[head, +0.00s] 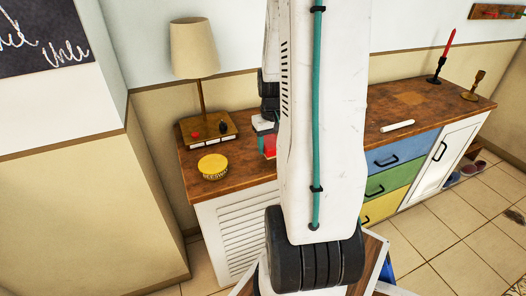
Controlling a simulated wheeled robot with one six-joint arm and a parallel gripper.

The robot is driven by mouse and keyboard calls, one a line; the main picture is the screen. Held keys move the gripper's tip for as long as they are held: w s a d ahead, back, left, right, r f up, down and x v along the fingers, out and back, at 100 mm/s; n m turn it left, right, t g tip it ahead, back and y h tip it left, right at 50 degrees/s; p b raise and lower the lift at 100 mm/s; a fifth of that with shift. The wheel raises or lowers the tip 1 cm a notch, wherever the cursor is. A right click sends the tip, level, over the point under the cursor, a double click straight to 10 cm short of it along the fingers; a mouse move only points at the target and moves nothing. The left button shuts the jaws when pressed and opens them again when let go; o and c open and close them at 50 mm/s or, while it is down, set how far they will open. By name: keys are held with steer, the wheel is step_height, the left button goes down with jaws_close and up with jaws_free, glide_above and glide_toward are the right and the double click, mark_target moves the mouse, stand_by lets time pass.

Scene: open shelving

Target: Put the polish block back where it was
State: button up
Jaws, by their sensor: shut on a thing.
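My gripper (263,125) is mostly hidden behind my own white arm link; only a pale and dark edge of it shows above the left part of the wooden cabinet top. It is shut on a small red block (270,146), which I take for the polish block. Only the block's left part shows. I cannot tell whether the block touches the cabinet top. A round yellow tin (213,167) with dark lettering stands on the cabinet top to the left of the block.
A lamp (195,50) stands at the back left over a wooden box (209,130) with small red and dark round things on it. My arm hides the middle.

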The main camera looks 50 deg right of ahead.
steer(key=shift+w+a+f, duration=0.1)
steer(key=shift+w+a, duration=0.05)
steer(key=shift+w, duration=0.4)
steer(key=shift+w+a, duration=0.15)
steer(key=shift+w, duration=0.4)
steer(key=shift+w+f, duration=0.2)
steer(key=shift+f, duration=1.6)
steer(key=o, duration=1)
steer(key=shift+f, duration=0.1)
steer(key=shift+o, duration=0.2)
